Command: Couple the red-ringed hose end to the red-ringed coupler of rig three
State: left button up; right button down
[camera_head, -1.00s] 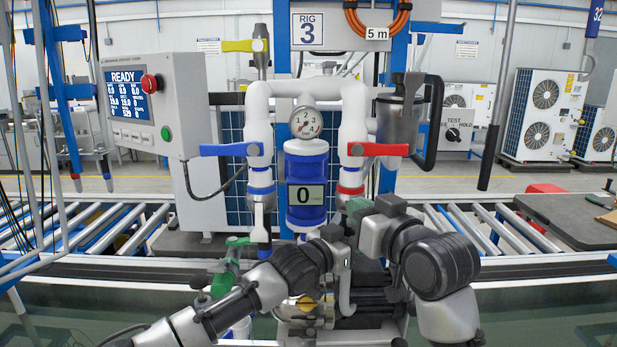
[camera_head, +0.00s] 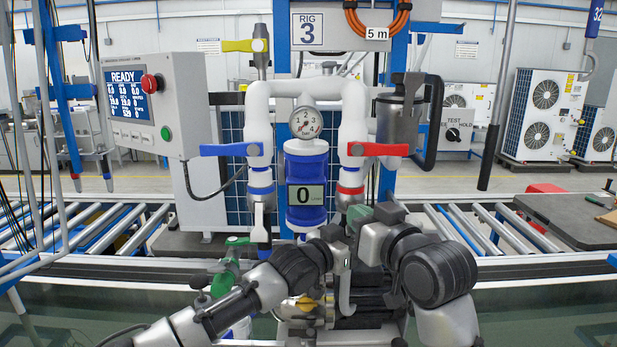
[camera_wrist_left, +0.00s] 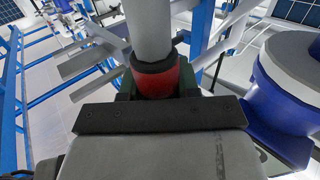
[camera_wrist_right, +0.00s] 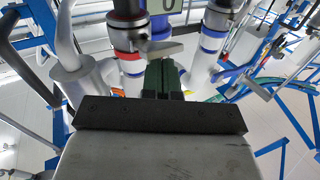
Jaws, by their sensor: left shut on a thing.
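The rig three red-ringed coupler hangs under the right white pipe, below its red rings (camera_head: 350,190); the arms mostly hide it. In the right wrist view the coupler (camera_wrist_right: 130,42) is silver, with a side lever (camera_wrist_right: 158,50). My left gripper (camera_wrist_left: 156,85) is shut on the red-ringed hose end (camera_wrist_left: 157,78), whose grey hose (camera_wrist_left: 148,25) leads away. A dark-collared red part, seemingly that hose end, lies in line with the coupler; I cannot tell whether it is seated. My right gripper (camera_wrist_right: 163,78) is shut and looks empty, its tips close to the lever.
The blue-ringed coupler (camera_head: 261,215) hangs left of the blue meter (camera_head: 306,190), which reads 0. A red valve handle (camera_head: 378,149) juts out above my right gripper. A control panel (camera_head: 155,105) stands left. Roller conveyors run along both sides.

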pick_arm(q)
jog(key=shift+r, duration=0.35)
pick_arm(e)
jog(key=shift+w+f, duration=0.25)
jog(key=shift+f, duration=0.3)
jog(key=shift+w+f, duration=0.3)
jog(key=shift+f, duration=0.1)
jog(key=s+a, duration=0.1)
jog(key=s, duration=0.9)
jog(key=shift+r, duration=0.25)
dwell(0.5)
